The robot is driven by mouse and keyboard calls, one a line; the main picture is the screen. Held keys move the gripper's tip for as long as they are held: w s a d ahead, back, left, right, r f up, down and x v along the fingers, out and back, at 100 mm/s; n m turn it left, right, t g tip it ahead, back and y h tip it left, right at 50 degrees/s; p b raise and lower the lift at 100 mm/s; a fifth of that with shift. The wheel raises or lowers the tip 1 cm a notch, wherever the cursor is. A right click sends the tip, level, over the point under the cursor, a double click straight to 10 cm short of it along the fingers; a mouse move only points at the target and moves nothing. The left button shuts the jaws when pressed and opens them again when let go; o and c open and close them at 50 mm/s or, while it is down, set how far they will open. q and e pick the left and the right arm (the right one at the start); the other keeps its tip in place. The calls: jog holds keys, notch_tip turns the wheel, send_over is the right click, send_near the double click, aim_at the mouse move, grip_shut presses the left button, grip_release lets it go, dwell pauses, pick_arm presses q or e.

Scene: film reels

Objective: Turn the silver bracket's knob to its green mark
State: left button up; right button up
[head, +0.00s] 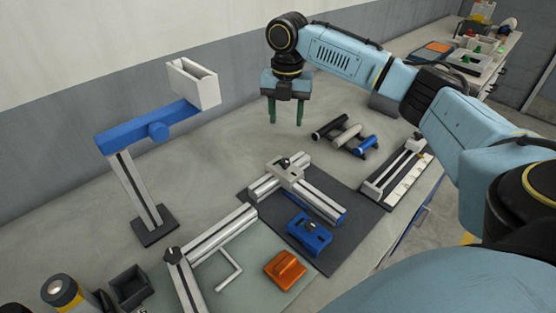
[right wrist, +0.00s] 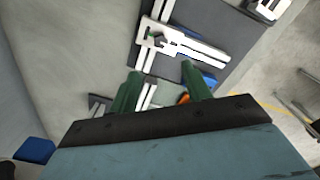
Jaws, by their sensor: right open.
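The silver bracket (head: 290,174) sits across light rails on a dark mat. The bracket also shows in the right wrist view (right wrist: 178,43), beyond the fingers. My right gripper (head: 286,122) is open and empty, with green fingers pointing down, above the table behind the bracket and clear of it. Its fingers frame the lower middle of the right wrist view (right wrist: 160,82). My left gripper is not in view.
A blue block (head: 309,236) and an orange block (head: 286,271) lie in front. A blue-armed stand (head: 148,130) rises at left. Black, grey and blue cylinders (head: 345,136) lie right of the gripper, near a long tray (head: 372,190). The table behind the bracket is clear.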

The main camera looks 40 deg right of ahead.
aim_at(285, 161)
notch_tip(285, 161, down, 13)
jog(key=shift+s+f+b, duration=0.1)
jog(key=shift+f+b, duration=0.1)
jog(key=shift+b, duration=0.25)
